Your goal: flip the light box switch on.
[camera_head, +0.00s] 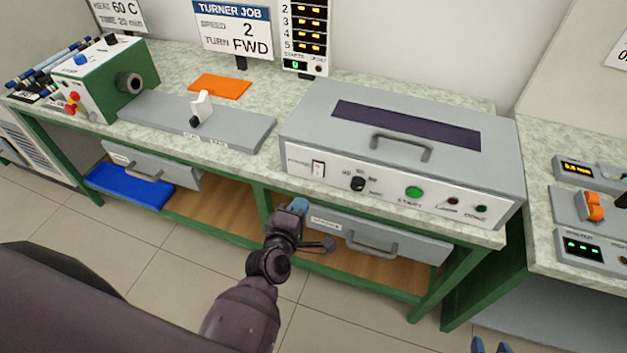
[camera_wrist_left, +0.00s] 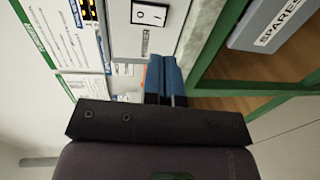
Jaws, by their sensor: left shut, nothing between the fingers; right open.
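The light box (camera_head: 400,150) is a grey box with a dark window on top, standing on the speckled bench. Its white rocker switch (camera_head: 318,169) is at the left end of the front panel. The switch also shows near the top of the left wrist view (camera_wrist_left: 150,14). I cannot tell which way it is set. My left gripper (camera_head: 298,207) is shut and empty, with blue fingertips together, below and slightly left of the switch, apart from it. Its fingers also show in the left wrist view (camera_wrist_left: 165,78). My right gripper (camera_head: 490,346) shows only blue fingertips, spread apart, at the bottom edge.
A black knob (camera_head: 357,184) and green start button (camera_head: 414,192) sit right of the switch. A drawer (camera_head: 375,238) with a handle is below the bench edge. A flat grey fixture (camera_head: 235,127) and green machine (camera_head: 110,85) stand to the left.

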